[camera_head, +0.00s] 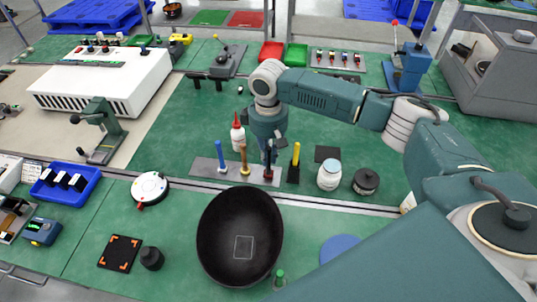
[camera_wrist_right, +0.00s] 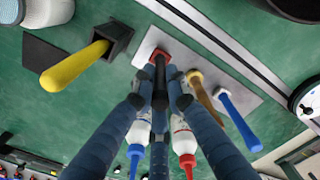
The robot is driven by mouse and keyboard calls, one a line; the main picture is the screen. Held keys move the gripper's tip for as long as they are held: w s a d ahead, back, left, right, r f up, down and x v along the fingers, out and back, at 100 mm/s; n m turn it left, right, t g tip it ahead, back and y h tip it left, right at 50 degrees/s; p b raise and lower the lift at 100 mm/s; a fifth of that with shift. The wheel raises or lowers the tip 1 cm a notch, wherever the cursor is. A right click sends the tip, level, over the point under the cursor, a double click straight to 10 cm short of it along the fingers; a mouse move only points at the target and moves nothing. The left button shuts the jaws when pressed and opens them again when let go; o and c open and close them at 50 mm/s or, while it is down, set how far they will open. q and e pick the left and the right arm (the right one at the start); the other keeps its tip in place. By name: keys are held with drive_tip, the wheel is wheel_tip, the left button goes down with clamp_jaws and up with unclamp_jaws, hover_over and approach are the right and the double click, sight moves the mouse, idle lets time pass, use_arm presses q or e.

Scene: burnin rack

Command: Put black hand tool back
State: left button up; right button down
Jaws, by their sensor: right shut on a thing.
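The black hand tool (camera_wrist_right: 160,88) is between the fingers of my right gripper (camera_wrist_right: 160,112), which is shut on it. In the wrist view its far end lines up with the red socket (camera_wrist_right: 153,54) on the grey holder plate (camera_wrist_right: 146,44); I cannot tell how deep it sits. In the head view my right gripper (camera_head: 269,145) points down over the right end of the plate (camera_head: 205,168). A blue-handled tool (camera_head: 220,155) and a tan-handled tool (camera_head: 244,158) stand on the same plate to the left. My left gripper is not in view.
A yellow-handled tool (camera_head: 295,155) stands in a black holder (camera_head: 293,174) just right of the plate. A white bottle with red tip (camera_head: 238,135) is behind, and a white jar (camera_head: 329,176) is to the right. A large black bowl (camera_head: 215,240) lies in front.

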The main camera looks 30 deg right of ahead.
drive_tip(key=c, duration=1.7)
unclamp_jaws()
drive_tip(key=shift+f, duration=0.1)
drive_tip(key=shift+c, duration=0.2)
wheel_tip(320, 180, up, 12)
drive_tip(key=b, duration=0.2)
drive_tip(key=shift+f+b, duration=0.15)
drive_tip(key=shift+b, duration=0.2)
drive_tip(key=shift+r, duration=0.35)
